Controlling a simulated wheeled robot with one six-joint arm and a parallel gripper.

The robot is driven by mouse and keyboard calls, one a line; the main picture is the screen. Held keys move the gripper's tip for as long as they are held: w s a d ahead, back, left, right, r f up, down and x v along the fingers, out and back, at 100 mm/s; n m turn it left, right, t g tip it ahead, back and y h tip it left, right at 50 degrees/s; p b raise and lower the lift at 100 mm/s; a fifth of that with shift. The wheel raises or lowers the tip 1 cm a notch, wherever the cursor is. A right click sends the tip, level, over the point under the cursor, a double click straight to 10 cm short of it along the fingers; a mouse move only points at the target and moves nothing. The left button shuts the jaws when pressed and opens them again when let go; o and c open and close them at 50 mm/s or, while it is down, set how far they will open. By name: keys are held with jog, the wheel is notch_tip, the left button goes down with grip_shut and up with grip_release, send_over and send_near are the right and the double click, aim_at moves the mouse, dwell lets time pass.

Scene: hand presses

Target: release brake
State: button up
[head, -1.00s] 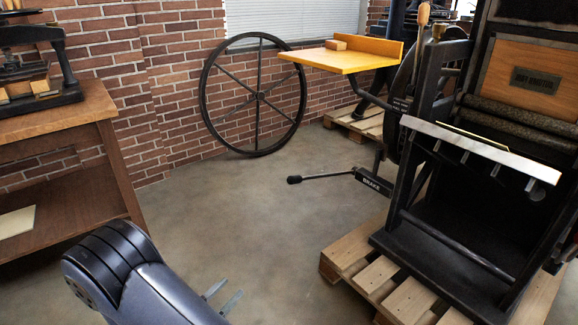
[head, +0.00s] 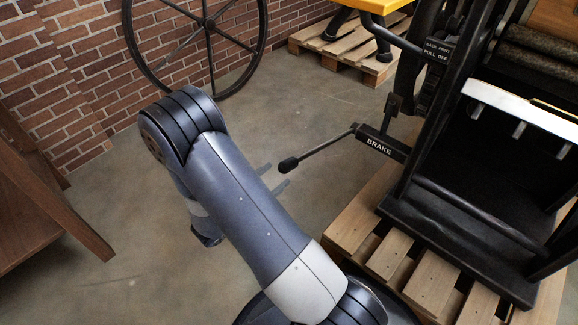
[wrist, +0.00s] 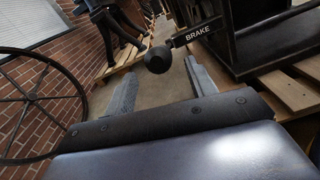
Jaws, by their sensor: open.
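The brake lever is a thin dark rod with a black knob (head: 288,165) at its free left end. Its other end joins a black block lettered BRAKE (head: 379,146) on the press's left side. I cannot tell whether a finger touches the knob.
The black press (head: 470,215) stands on a wooden pallet (head: 410,272) at right. A large spoked wheel (head: 207,60) leans on the brick wall at back left. A wooden table (head: 40,200) stands at left. The floor around the knob is clear.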

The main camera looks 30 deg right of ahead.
aim_at(290, 163)
jog(key=b+x, duration=0.1)
jog(key=x, duration=0.5)
jog(key=shift+w+d, duration=0.15)
jog(key=shift+d, duration=0.2)
grip_shut()
dwell(0.3)
